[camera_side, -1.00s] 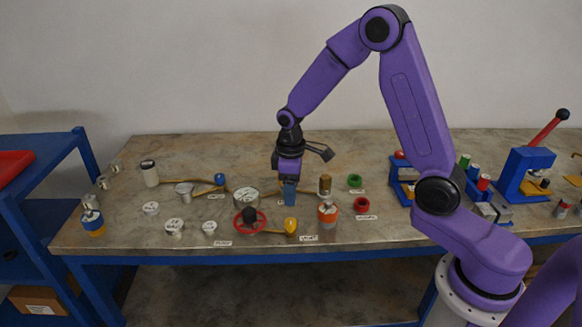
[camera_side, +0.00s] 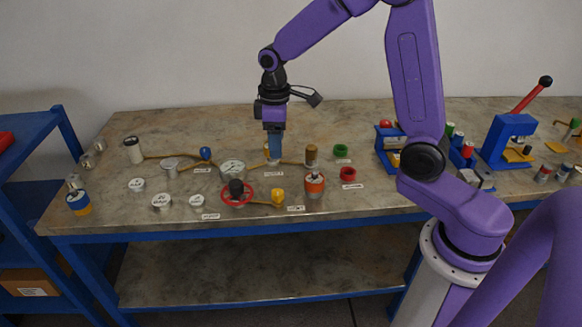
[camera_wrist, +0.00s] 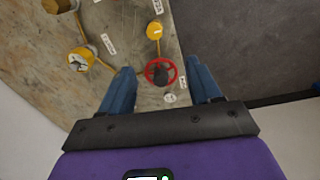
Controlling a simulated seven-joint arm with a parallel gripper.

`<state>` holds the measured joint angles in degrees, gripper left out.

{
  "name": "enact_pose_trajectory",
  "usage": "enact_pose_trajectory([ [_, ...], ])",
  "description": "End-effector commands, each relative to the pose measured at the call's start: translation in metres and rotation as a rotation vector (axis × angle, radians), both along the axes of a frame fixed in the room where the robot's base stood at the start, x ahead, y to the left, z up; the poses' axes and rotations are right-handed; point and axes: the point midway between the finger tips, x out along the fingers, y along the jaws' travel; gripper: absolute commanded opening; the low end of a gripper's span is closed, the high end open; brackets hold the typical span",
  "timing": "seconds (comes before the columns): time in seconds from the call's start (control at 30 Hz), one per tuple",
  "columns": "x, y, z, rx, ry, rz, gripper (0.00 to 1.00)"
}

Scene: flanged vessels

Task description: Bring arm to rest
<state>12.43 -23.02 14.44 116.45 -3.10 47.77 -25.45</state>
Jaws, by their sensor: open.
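My gripper (camera_side: 275,148) hangs over the middle of the bench, fingers pointing down, in the side view. In the wrist view my gripper (camera_wrist: 162,76) shows two blue fingers spread apart with nothing held between them. Below and between them lies a red handwheel with a dark hub (camera_wrist: 161,72); in the side view the red handwheel (camera_side: 237,198) stands near the front of the bench. A silver fitting (camera_side: 273,161) shows just under the fingertips in the side view; whether they touch it cannot be told.
The bench top (camera_side: 330,120) is clear toward the back. A round gauge (camera_side: 232,169), an orange-banded vessel (camera_side: 314,185), a brown cylinder (camera_side: 311,153) and a yellow-handled valve (camera_side: 278,196) stand around my gripper. A blue press with a red lever (camera_side: 508,140) is at right.

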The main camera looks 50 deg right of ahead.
Motion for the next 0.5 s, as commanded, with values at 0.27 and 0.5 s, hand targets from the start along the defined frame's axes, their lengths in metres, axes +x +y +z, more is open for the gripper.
enact_pose_trajectory([
  [0.27,-0.052,0.033,0.015,0.013,-0.003,0.097,0.63],
  [0.5,-0.108,0.049,0.024,0.023,-0.001,0.181,0.63],
])
